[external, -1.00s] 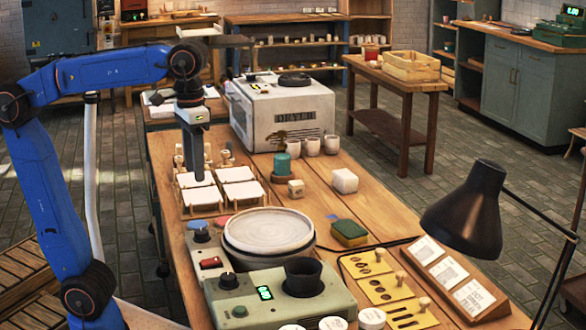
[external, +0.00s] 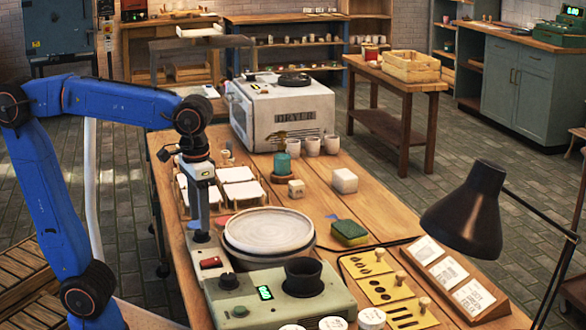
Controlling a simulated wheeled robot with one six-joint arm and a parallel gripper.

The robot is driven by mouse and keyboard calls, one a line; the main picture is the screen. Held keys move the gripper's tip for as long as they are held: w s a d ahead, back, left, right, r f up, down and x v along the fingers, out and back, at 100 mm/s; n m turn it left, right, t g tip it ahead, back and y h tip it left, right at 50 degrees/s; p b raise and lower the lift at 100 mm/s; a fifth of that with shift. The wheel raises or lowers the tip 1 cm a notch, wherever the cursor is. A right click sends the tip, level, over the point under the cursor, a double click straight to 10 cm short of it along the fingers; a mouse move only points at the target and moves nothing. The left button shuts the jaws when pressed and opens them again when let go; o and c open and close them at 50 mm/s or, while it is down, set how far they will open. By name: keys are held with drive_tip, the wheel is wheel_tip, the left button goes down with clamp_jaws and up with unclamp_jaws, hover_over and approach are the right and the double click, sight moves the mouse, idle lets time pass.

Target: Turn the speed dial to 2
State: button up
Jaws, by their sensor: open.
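The pottery wheel (external: 268,232) has a round pale top and stands mid-table. Left of it is a narrow grey control box (external: 222,258) with a red switch (external: 211,262). A dark dial (external: 201,237) sits at the back end of this box; its number marks are too small to read. My gripper (external: 201,228) points straight down with its fingertips at or just above this dial. Its jaws are open, though the gap between them is hard to see. The gripper covers most of the dial, and I cannot tell whether they touch.
White tiles (external: 238,190) on wooden stands lie behind the gripper. A green sponge (external: 349,233) and a black lamp (external: 468,212) are to the right.

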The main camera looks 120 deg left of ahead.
sight(202, 235)
drive_tip(key=shift+f, duration=1.8)
drive_tip(key=shift+c, duration=0.3)
drive_tip(key=c, duration=1)
drive_tip(key=shift+m, duration=0.4)
drive_tip(key=m, duration=0.5)
drive_tip(key=shift+m, duration=0.3)
drive_tip(key=m, duration=0.5)
drive_tip(key=shift+m, duration=0.3)
